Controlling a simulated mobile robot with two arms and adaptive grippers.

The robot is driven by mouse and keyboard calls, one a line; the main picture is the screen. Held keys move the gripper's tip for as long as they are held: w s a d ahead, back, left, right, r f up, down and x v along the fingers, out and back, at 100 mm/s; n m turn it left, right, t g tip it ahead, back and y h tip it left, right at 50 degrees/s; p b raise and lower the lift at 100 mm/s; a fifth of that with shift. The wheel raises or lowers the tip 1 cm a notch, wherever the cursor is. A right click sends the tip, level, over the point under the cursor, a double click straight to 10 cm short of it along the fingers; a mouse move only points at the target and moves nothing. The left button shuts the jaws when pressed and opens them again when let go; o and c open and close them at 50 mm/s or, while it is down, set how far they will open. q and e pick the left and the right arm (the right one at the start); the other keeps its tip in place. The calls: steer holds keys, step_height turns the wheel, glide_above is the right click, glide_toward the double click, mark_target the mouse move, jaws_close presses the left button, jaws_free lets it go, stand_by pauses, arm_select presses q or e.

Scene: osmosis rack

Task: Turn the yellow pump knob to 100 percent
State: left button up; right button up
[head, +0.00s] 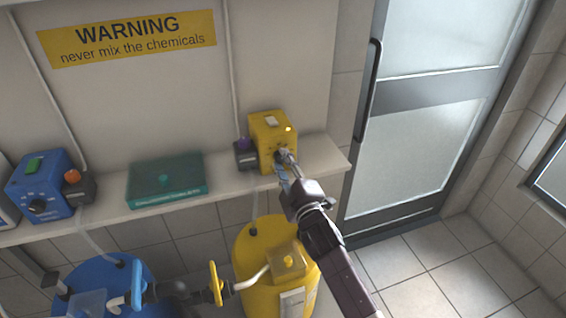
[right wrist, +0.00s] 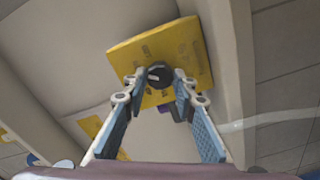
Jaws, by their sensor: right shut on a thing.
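The fingers are shut on the knob. The exact dial reading cannot be made out. My left gripper is not in view.
A purple-capped dark part (head: 246,153) adjoins the pump's left side. A teal box (head: 167,180) and a blue pump (head: 42,187) stand further left on the shelf (head: 322,155). Yellow (head: 262,255) and blue (head: 95,277) barrels stand below. A glass door (head: 420,130) is at right.

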steer(key=m, duration=0.4)
steer(key=shift+m+p, duration=0.3)
steer(key=m, duration=0.4)
steer(key=shift+p, duration=0.35)
steer(key=shift+m, duration=0.3)
steer(key=o, duration=1.2)
steer(key=shift+c, duration=0.2)
steer(key=v, duration=1.2)
